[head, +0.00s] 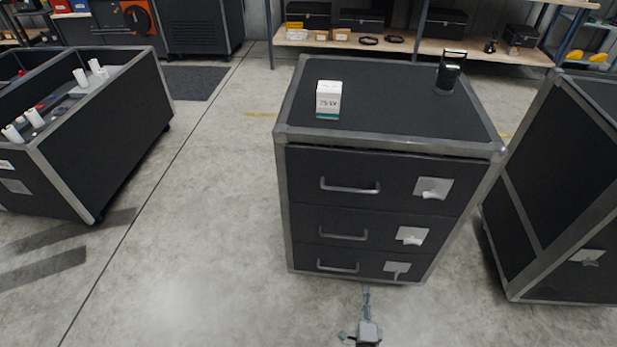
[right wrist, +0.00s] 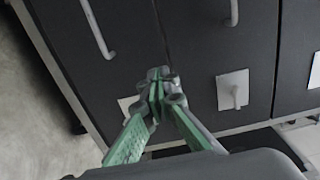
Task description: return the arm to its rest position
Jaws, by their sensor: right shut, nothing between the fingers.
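My right gripper (head: 366,303) is low in the head view, in front of the bottom of the black drawer cabinet (head: 281,215). In the right wrist view its green-padded fingers (right wrist: 159,82) meet at the tips, shut and empty. The cabinet's drawer fronts with handles and pale latch plates fill the background there; whether the fingertips touch the cabinet I cannot tell. My left gripper is not in view.
A small white box (head: 328,99) and a black device (head: 449,72) stand on the cabinet top. An open tote (head: 100,140) with white bottles stands at the left. Grey floor (head: 210,220) between is clear.

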